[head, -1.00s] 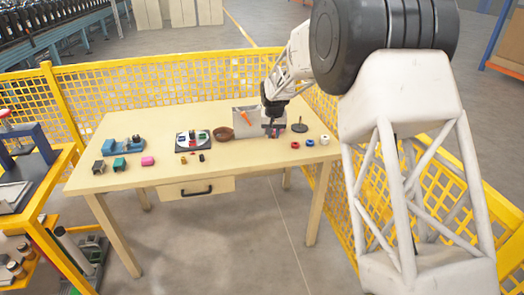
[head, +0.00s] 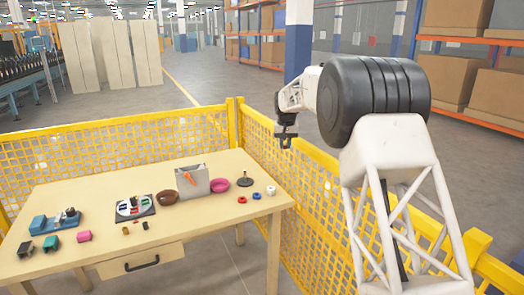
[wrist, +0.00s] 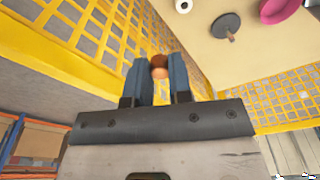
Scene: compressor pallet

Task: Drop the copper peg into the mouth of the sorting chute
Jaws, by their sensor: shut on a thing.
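My gripper (head: 287,140) is raised in the air to the right of the table, in front of the yellow mesh fence. In the wrist view my gripper's two blue-grey fingers (wrist: 159,75) are shut on the copper peg (wrist: 159,67), whose rounded end shows between them. The peg is too small to make out in the head view. A grey upright box (head: 201,184) with an orange item at its front stands on the table's back right. I cannot tell whether it is the sorting chute, and I see no clear chute mouth.
The table (head: 215,220) also bears a pink bowl (head: 220,185), a brown bowl (head: 168,197), a dark disc with a post (head: 245,182), a white roll (head: 271,190), small rings and blocks. The yellow fence (head: 340,190) runs close behind and right of the table.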

